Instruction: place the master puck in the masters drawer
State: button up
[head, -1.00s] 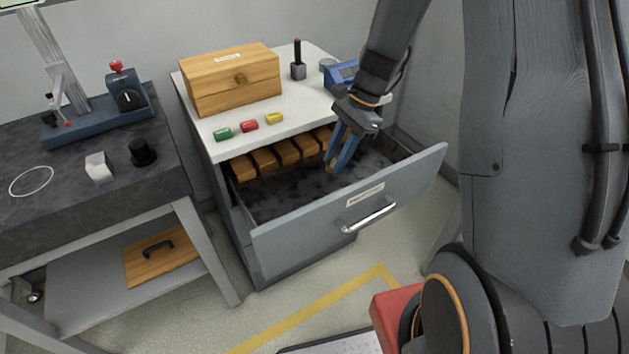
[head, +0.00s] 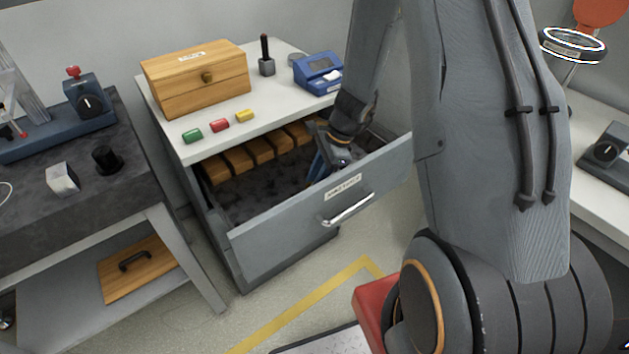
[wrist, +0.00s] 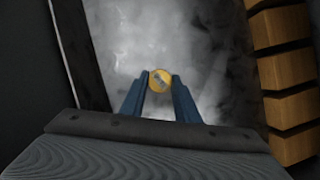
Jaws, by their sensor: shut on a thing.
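The masters drawer (head: 300,207) is the open grey drawer with a label and a bar handle, lined with dark mottled foam. My gripper (head: 318,172) reaches down inside it, toward the right end of the foam. In the wrist view my gripper (wrist: 160,92) has its two blue fingers shut on a small round brass-coloured disc, the master puck (wrist: 160,80), with a dark mark on its face. The puck is over the foam; I cannot tell if it touches it. In the head view the puck is hidden by my gripper and the drawer front.
Wooden blocks (head: 262,149) line the drawer's back side. On the cabinet top stand a wooden box (head: 197,82), a blue device (head: 318,73), a dark stamp-like tool (head: 266,62) and coloured pieces (head: 219,126). A dark workbench (head: 90,190) stands at the left. The foam's left part is clear.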

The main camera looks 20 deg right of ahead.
jog(key=shift+f, duration=0.15)
jog(key=o, duration=1.2)
jog(key=v, duration=1.2)
jog(key=shift+a, duration=0.1)
jog(key=shift+r, duration=0.25)
